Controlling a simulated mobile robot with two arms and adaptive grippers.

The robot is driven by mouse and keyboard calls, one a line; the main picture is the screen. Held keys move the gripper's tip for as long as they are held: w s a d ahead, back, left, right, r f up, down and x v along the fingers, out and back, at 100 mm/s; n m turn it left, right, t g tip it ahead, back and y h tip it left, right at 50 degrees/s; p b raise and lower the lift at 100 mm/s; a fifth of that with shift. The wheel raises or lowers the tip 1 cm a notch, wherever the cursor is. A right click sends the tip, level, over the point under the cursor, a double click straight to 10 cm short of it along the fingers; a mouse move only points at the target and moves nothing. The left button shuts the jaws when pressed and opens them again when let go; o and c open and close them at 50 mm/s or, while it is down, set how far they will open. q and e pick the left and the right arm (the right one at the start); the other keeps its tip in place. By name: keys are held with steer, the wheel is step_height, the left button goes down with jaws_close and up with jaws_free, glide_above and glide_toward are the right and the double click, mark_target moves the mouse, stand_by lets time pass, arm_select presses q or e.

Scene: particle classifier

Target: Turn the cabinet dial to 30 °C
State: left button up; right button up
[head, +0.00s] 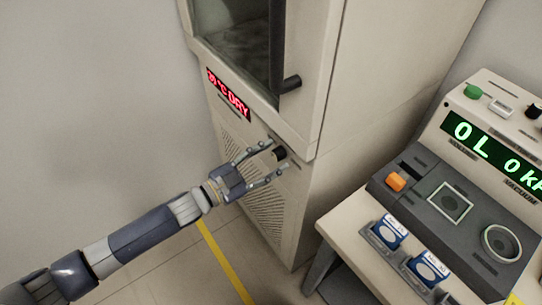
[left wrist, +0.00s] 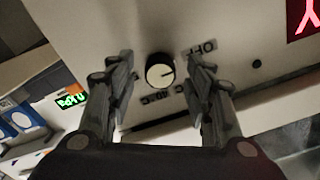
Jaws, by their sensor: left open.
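The beige cabinet (head: 300,100) stands in the middle of the head view, with its small dark dial (head: 280,153) low on the front. My left gripper (head: 276,158) is open, its fingers reaching to either side of the dial. In the left wrist view the round dial (left wrist: 160,72) shows between the fingers of my left gripper (left wrist: 161,62), with gaps on both sides. The dial's dark pointer line points to the right in that view. An OFF label and a 40 °C label are printed around it; another label is partly hidden by a finger. My right gripper is not seen.
The cabinet's red display (head: 229,95) shows a temperature, hard to read, and DRY. A dark door handle (head: 290,84) juts out above the dial. A bench (head: 345,225) with a green-lit instrument (head: 495,150) and blue-white boxes (head: 389,232) stands at right.

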arm_select(q)
steer(key=shift+w+d, duration=0.2)
steer(key=shift+d, duration=0.1)
steer(key=c, duration=1.1)
steer(key=shift+m, duration=0.4)
steer(key=m, duration=0.5)
steer(key=shift+f+b, duration=0.1)
steer(key=shift+b, duration=0.25)
steer(key=m+b, duration=0.1)
steer(key=m, duration=0.5)
